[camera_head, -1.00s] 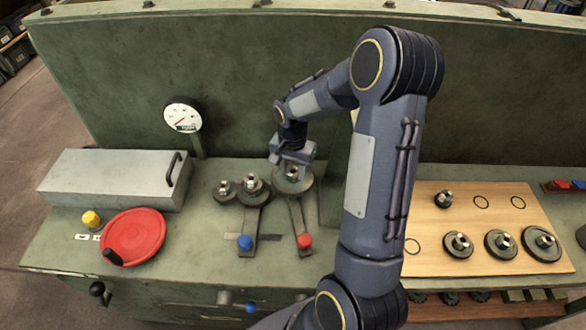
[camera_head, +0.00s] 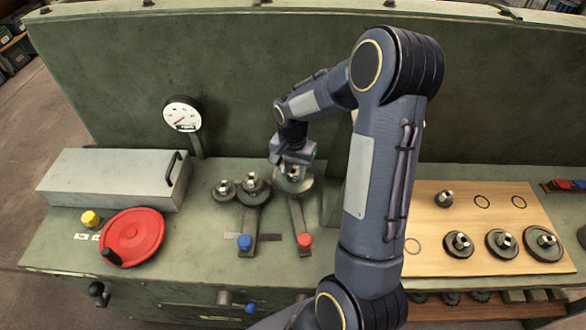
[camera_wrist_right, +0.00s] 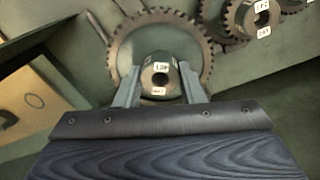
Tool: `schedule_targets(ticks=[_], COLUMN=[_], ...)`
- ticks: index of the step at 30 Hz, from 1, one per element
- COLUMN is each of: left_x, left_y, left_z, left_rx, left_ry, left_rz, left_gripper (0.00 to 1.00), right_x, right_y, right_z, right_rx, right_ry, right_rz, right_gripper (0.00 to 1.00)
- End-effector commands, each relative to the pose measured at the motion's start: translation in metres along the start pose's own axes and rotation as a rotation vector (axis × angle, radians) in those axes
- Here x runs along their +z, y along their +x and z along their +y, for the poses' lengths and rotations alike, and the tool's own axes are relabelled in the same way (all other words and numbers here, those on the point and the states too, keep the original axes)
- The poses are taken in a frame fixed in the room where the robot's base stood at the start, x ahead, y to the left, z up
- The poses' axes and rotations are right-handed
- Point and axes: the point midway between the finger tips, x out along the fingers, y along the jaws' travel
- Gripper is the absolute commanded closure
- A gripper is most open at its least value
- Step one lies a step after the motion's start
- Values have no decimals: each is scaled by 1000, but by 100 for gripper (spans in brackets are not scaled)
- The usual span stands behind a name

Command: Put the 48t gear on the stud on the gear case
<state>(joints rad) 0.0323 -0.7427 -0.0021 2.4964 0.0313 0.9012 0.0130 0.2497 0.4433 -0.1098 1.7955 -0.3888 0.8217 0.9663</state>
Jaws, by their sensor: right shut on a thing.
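My right gripper (camera_head: 291,158) is shut on the hub of a large toothed gear (camera_head: 303,187), taken to be the 48t gear. In the right wrist view the gripper (camera_wrist_right: 158,88) has one finger on each side of the labelled hub (camera_wrist_right: 160,68), with the gear's toothed rim (camera_wrist_right: 118,50) behind it. The gear is at the upper end of the red-knobbed lever on the gear case (camera_head: 205,255). The stud is hidden, so I cannot tell how far the gear sits on it. Two smaller gears (camera_head: 223,188) (camera_head: 253,187) stand to its left. My left gripper is out of view.
A wooden board (camera_head: 475,220) at the right holds several gears and empty marked circles. A blue knob (camera_head: 245,242) and a red knob (camera_head: 304,241) are in front of the gears. A red handwheel (camera_head: 133,235), a grey box (camera_head: 110,178) and a dial gauge (camera_head: 182,114) are at left.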

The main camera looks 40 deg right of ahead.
Motion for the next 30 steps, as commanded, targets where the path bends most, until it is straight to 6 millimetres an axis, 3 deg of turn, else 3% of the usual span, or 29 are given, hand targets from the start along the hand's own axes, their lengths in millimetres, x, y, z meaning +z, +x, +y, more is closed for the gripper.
schedule_targets(ticks=[30], left_x=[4], left_y=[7], left_z=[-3], left_rx=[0], left_ry=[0], left_rz=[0], left_gripper=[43], right_x=[0], right_y=[8], right_z=[-1], right_rx=[-3], right_ry=[0], right_rz=[2], right_gripper=[100])
